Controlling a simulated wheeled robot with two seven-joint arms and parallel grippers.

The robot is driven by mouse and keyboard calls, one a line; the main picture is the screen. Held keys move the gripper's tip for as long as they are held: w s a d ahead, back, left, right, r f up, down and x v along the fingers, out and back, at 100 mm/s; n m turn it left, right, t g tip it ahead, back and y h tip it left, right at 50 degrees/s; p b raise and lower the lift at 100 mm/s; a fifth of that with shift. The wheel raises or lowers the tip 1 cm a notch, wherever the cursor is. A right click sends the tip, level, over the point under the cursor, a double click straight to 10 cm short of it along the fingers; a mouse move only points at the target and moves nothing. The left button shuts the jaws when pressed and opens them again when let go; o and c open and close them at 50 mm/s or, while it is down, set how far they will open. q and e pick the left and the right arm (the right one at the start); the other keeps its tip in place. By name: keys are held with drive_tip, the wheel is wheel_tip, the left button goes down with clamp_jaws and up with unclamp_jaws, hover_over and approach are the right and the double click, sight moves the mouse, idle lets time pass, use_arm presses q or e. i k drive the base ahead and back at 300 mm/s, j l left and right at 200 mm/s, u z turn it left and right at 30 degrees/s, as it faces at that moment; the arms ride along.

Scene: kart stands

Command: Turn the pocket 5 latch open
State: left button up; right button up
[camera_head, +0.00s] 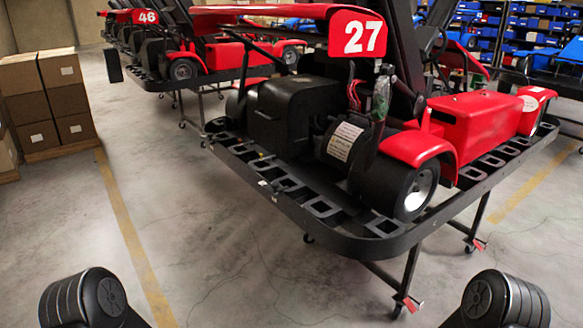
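A black kart stand (345,243) on wheeled legs fills the middle right, with a red and black kart numbered 27 (358,36) on it. Its rim has a row of rectangular pockets (285,182) along the near left edge and more pockets (490,160) along the right edge. I cannot make out pocket numbers or tell which latch belongs to pocket 5. A small light mark (263,183) shows on the near left rim. Only rounded black parts of my two arms show at the bottom corners. Neither gripper is in view.
Stacked cardboard boxes (45,95) stand at the left. More red karts on stands, one numbered 46 (146,17), line up behind. Blue shelving (530,30) stands at the back right. The concrete floor (240,270) before the stand is clear, with a yellow line (125,225).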

sight(275, 185)
drive_tip(key=i+j+z, duration=0.45)
drive_tip(key=i+j, duration=0.85)
drive_tip(key=j, duration=0.1)
